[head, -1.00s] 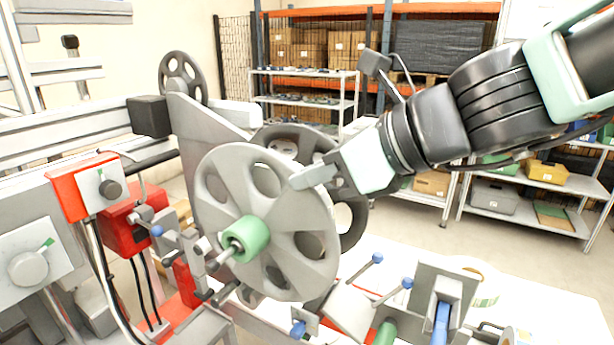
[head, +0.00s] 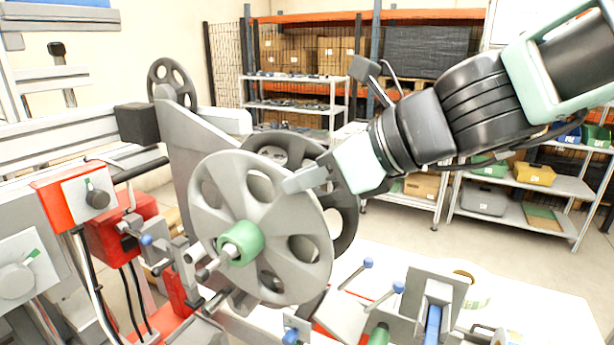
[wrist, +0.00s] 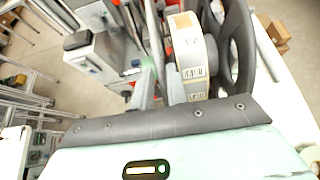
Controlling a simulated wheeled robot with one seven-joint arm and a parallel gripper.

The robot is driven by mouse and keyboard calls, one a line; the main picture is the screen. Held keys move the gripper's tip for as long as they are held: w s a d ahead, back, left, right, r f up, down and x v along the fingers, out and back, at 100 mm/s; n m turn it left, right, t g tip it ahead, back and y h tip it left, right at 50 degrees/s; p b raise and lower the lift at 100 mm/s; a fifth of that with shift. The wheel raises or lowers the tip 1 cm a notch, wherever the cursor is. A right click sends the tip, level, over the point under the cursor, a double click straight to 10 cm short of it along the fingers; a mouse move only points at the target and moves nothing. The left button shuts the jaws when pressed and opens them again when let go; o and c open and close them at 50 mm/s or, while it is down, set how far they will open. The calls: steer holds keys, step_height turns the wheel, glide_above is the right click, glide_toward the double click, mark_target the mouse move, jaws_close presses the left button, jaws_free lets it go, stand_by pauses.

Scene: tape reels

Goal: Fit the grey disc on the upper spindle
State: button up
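The grey disc (head: 209,213) is a light grey wheel with several round holes and a green hub (head: 240,243). It stands upright in the head view's middle. A grey rod (head: 213,266) shows in front of the hub; I cannot tell whether it passes through it. My gripper (head: 303,181) is at the disc's upper right rim, its fingers apparently closed on the rim. In the wrist view the fingers (wrist: 160,90) are close together with a thin edge between them. Which spindle is the upper one is unclear, as the disc hides what lies behind it.
A dark wheel (head: 347,212) stands behind the disc; another (head: 172,82) is at upper left. A labelled tape roll (wrist: 190,55) is close beside the fingers in the wrist view. Red control boxes (head: 118,229) and levers crowd the left. Blue-knobbed clamps (head: 398,287) stand at lower right.

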steer(key=shift+o, duration=1.2)
steer(key=p+v, duration=0.9)
steer(key=v, duration=0.8)
steer(key=shift+r+p, duration=0.15)
steer(key=shift+p, duration=0.25)
steer(key=shift+s+d, duration=0.15)
steer(key=shift+s, duration=0.05)
